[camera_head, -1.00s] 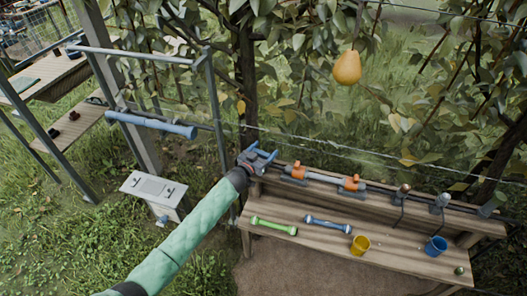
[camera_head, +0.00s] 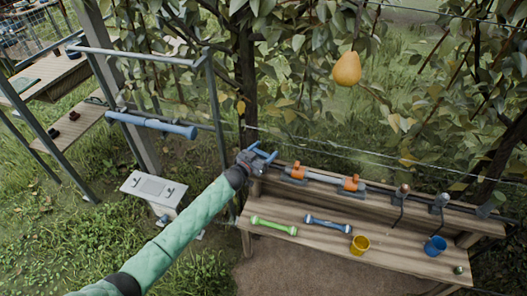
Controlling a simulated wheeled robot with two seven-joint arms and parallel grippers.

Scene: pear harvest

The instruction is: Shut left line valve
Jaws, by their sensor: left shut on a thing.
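My left gripper (camera_head: 265,152) is at the left end of the pipe along the back of the wooden bench, left of the orange fittings. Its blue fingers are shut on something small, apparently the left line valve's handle. The hand and fingers hide most of it, so its angle cannot be told. An orange valve fitting (camera_head: 297,171) sits just to the right, apart from the fingers, and a second orange fitting (camera_head: 352,183) sits further right with a pale tube (camera_head: 324,178) between them. My right gripper is not in view.
On the bench (camera_head: 300,243) lie a green dumbbell-shaped piece (camera_head: 273,226) and a blue one (camera_head: 327,223), with a yellow cup (camera_head: 360,245) and a blue cup (camera_head: 435,246) to the right. A pear (camera_head: 347,69) hangs above. A post frame (camera_head: 214,110) stands left.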

